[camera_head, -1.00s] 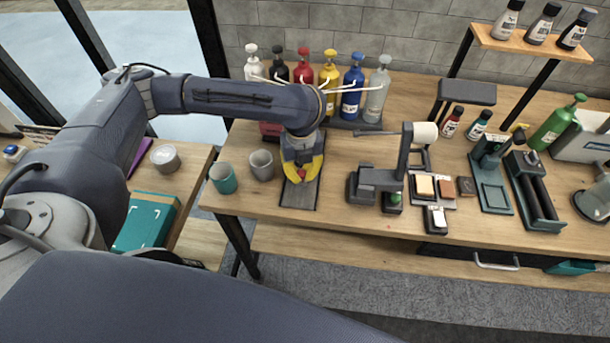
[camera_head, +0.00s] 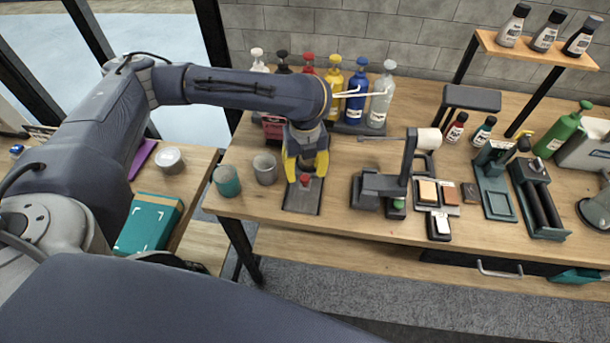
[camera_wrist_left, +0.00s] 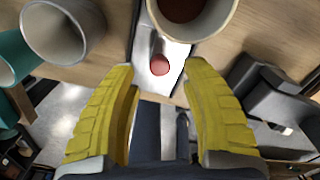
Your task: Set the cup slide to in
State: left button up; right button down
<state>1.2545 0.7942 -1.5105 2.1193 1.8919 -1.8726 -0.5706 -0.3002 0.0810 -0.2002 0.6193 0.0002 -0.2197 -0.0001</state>
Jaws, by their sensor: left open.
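The cup slide is a dark flat track (camera_head: 301,200) near the table's front edge, with a red knob (camera_head: 305,180) on it. The knob also shows in the left wrist view (camera_wrist_left: 159,64), on a pale plate. A light-rimmed cup with a brown inside (camera_wrist_left: 196,22) stands just beyond the knob there; the arm hides it in the head view. My left gripper (camera_head: 305,176) has yellow fingers spread apart, one on each side of the knob. In the wrist view the fingers (camera_wrist_left: 160,85) are clear of the knob, with nothing between the tips. My right gripper is not in view.
A teal cup (camera_head: 227,182) and a grey cup (camera_head: 265,170) stand left of the slide. A dark stand with a white roll (camera_head: 428,140) is to the right. Several pump bottles line the back, including a blue one (camera_head: 355,98).

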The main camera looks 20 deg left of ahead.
pick_arm(q)
notch_tip(320, 180, up, 9)
jog(key=shift+f, duration=0.15)
dwell(0.4)
